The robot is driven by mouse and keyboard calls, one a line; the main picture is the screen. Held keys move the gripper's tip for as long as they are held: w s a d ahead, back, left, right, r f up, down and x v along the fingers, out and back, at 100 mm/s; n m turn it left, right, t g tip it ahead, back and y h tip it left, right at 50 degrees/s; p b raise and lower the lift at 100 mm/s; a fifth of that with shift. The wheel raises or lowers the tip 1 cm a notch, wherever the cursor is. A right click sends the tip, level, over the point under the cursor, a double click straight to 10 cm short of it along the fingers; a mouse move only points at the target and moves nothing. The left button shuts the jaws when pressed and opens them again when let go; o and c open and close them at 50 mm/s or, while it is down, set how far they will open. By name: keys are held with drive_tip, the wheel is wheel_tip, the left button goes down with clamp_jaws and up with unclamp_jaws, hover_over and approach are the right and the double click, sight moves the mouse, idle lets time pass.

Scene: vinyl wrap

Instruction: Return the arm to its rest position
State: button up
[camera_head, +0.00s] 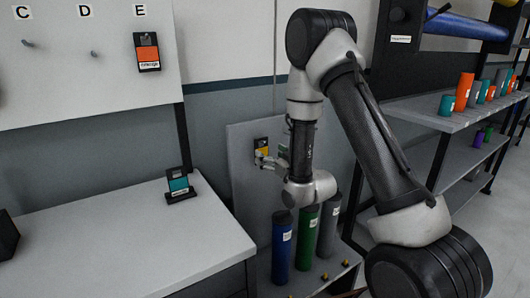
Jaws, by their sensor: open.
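My arm (376,145) rises from the lower right, bends over at the top and comes down toward a grey upright panel (245,195). My gripper (264,160) is at the arm's end, in front of that panel and pointing left. It is small in view and partly hidden by my own arm link, but its fingers look open. A black and yellow item (261,144) is on the panel right by the fingertips. I cannot tell whether they touch it.
Blue (282,246), green (307,238) and grey (328,225) rolls stand below my gripper. A teal-labelled device (179,186) stands on the left counter (120,240). An orange one (147,52) hangs under E. Shelves (440,115) with several small rolls are at right.

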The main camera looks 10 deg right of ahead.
drive_tip(key=shift+s+d, duration=0.1)
drive_tip(key=shift+s, duration=0.2)
